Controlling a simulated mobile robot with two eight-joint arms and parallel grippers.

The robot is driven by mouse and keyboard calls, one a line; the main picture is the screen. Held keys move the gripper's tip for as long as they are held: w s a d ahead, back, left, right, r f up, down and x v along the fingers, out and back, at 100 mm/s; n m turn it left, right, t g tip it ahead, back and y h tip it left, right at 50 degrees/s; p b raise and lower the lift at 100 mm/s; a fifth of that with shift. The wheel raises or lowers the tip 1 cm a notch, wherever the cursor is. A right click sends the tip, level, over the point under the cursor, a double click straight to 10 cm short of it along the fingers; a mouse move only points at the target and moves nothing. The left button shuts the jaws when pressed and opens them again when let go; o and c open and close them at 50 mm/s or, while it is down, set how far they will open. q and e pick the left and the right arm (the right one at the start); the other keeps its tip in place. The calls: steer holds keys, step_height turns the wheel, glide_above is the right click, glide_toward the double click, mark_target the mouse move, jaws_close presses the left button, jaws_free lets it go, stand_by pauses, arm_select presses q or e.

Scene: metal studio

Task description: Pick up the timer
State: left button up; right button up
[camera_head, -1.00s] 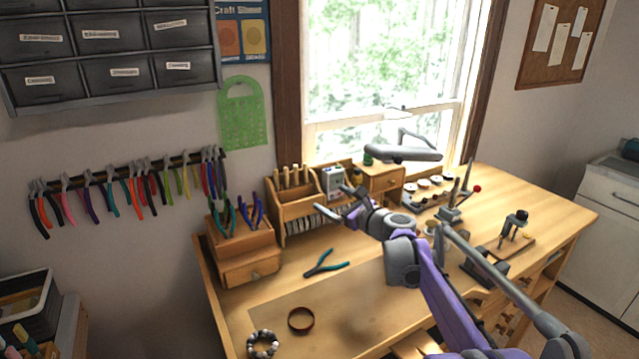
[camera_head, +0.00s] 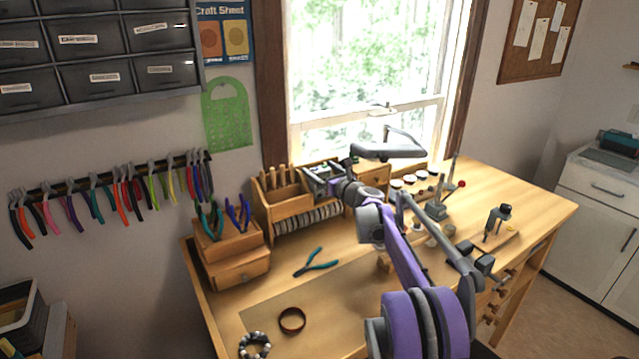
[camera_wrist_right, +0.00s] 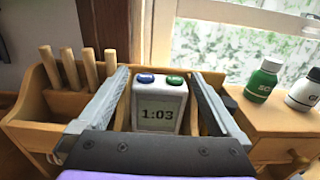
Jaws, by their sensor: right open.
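The timer (camera_wrist_right: 159,106) is a small pale box with a display reading 1:03 and a blue and a green button on top. In the right wrist view it stands upright between the two fingers of my open right gripper (camera_wrist_right: 162,85). I cannot tell whether either finger touches it. In the head view my right gripper (camera_head: 328,178) is at the wooden organizer below the window, and it mostly covers the timer (camera_head: 318,169). My left gripper is not in view.
The wooden organizer (camera_head: 275,217) holds wooden-handled tools left of the timer. Two small bottles, one green (camera_wrist_right: 262,80) and one white (camera_wrist_right: 303,92), stand on a wooden box to the right. Teal pliers (camera_head: 316,264) lie on the workbench. A grey lamp (camera_head: 388,151) hangs close by.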

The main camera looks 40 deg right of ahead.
steer(key=shift+w+d, duration=0.1)
steer(key=shift+w, duration=0.4)
steer(key=shift+s, duration=0.15)
steer(key=shift+c, duration=0.2)
jaws_close()
